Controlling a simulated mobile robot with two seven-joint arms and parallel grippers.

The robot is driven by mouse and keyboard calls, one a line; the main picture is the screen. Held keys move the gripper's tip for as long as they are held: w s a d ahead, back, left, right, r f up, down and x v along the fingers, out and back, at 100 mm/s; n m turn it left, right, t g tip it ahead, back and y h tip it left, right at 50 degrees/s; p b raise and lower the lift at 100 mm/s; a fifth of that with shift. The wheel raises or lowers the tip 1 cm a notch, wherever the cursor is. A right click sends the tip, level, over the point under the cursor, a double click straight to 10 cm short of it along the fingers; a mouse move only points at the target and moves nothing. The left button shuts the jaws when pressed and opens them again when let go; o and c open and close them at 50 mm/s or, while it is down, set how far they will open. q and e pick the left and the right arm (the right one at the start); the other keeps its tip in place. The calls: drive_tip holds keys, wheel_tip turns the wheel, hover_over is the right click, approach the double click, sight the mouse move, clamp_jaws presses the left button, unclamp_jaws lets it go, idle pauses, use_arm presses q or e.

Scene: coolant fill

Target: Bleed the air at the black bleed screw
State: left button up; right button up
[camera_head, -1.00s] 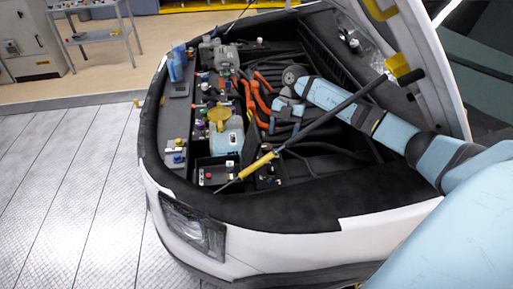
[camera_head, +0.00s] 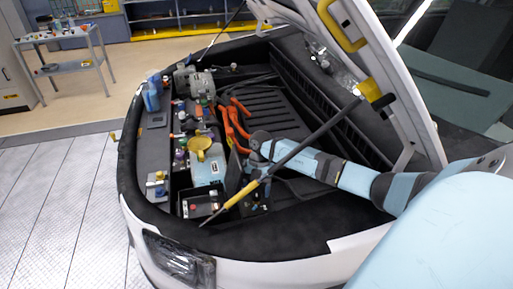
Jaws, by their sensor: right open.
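My right gripper (camera_head: 243,166) is over the engine bay, at the end of my blue and grey arm that comes in from the right. It is just right of the pale blue coolant tank (camera_head: 207,170) with its yellow cap (camera_head: 199,144). Its fingers are small, dark and partly behind the hood prop rod, and I see nothing held in them. I cannot pick out the black bleed screw among the small dark parts. My left gripper is out of view.
The prop rod (camera_head: 307,139) with its yellow grip crosses in front of my right arm. Orange cables (camera_head: 232,124) lie behind the gripper. A black box with a red button (camera_head: 193,207) sits at the front. The raised hood (camera_head: 378,75) is at right.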

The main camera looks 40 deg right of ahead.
drive_tip(key=shift+a+f, duration=0.15)
drive_tip(key=shift+f, duration=0.3)
drive_tip(key=shift+s, duration=0.1)
drive_tip(key=c, duration=0.9)
drive_tip(key=shift+r, duration=0.1)
